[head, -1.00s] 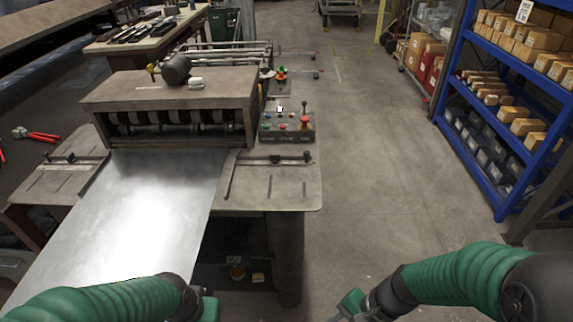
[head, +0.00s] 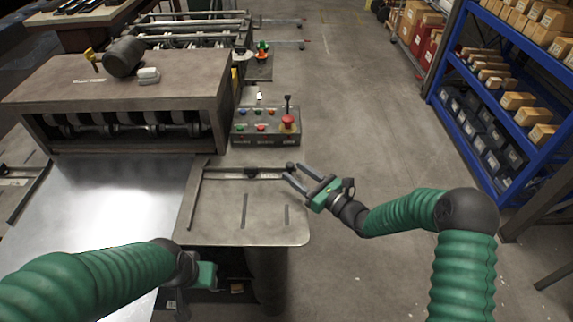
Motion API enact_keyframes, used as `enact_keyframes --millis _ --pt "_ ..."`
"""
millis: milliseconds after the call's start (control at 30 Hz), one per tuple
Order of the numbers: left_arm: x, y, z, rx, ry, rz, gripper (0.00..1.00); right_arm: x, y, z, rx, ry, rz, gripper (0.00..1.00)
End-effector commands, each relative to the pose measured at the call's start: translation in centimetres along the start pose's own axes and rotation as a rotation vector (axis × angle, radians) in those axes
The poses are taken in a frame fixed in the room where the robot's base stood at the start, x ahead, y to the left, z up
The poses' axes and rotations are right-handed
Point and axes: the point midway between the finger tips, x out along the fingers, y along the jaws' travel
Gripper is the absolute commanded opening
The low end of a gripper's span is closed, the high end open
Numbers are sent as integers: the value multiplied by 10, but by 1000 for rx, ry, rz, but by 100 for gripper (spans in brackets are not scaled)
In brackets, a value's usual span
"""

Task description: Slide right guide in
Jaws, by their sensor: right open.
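The right guide (head: 190,205) is a dark bar on the right wing of the machine table (head: 265,225), beside the right edge of the metal sheet (head: 110,190). Its cross rail (head: 225,172) runs right along the wing and ends in a dark knob near my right gripper. My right gripper (head: 296,176) is open, its two fingers pointing left around or just beside the knob end; I cannot tell if they touch it. My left gripper (head: 205,275) is low, near the table's front edge by the sheet; its fingers are hidden.
A control box (head: 265,127) with buttons and a lever sits just behind the rail. A blue shelf (head: 500,120) stands far right. The floor between is clear.

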Motion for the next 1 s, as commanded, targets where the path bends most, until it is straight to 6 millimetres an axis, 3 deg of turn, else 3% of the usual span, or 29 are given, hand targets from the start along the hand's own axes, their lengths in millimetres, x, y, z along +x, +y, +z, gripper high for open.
enact_keyframes --millis 200,567,900,1000 --pt "-1 0 -1 1 1 0 36 36 -5 0 2 -4 -1 44" --pt "-1 0 -1 1 1 0 36 49 -2 0 0 1 -2 44" --pt "-1 0 -1 1 1 0 36 48 -2 0 1 -1 1 1" --pt "-1 0 -1 1 1 0 36 47 -2 0 2 -2 1 0"
